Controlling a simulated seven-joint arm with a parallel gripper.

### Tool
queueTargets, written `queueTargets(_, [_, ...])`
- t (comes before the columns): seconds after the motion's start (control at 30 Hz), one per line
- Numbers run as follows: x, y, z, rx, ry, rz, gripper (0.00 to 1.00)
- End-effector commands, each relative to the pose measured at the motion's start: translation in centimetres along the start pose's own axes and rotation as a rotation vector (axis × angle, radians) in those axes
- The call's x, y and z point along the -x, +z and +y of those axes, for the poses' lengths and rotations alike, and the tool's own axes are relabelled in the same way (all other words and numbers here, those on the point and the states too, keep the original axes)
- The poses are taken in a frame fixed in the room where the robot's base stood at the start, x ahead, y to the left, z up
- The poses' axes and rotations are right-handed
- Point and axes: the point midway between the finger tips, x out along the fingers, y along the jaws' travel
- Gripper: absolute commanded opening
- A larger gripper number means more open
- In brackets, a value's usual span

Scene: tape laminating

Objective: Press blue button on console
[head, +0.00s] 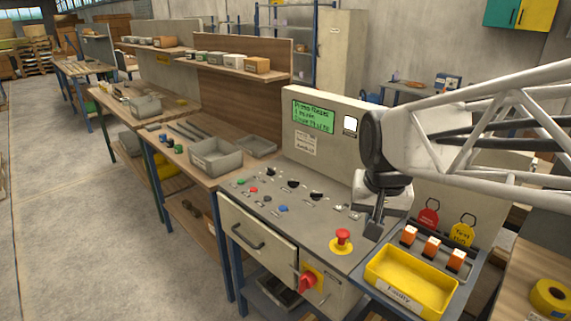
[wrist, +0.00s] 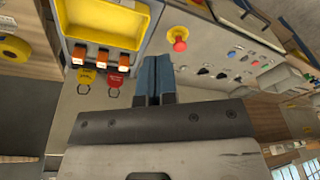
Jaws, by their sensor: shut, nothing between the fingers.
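The console (head: 310,228) has a sloped grey top with several small buttons and knobs. The blue button (head: 283,209) sits near its front middle, right of and nearer than the red button (head: 253,190). In the wrist view the blue button (wrist: 231,53) shows small at upper right. My gripper (head: 374,232) is over the right end of the console, to the right of the blue button and well apart from it. Its two blue-grey fingers (wrist: 154,60) are together with nothing between them. Whether the fingertips touch the surface cannot be told.
A red mushroom stop button (head: 342,237) on a yellow base stands between my gripper and the blue button, nearer the front. A yellow tray (head: 412,280) and orange switches (head: 431,247) are at right. The display panel (head: 318,128) rises behind. Grey bins (head: 215,158) stand left.

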Motion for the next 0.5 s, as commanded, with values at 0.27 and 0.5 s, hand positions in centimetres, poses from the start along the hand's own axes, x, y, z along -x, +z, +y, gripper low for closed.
queueTargets(0.27, [-0.6, -4.9, -2.6, -0.075, 0.003, -0.026, 0.0])
queueTargets(0.5, [-1.4, -8.9, -5.0, -0.143, 0.007, -0.045, 0.0])
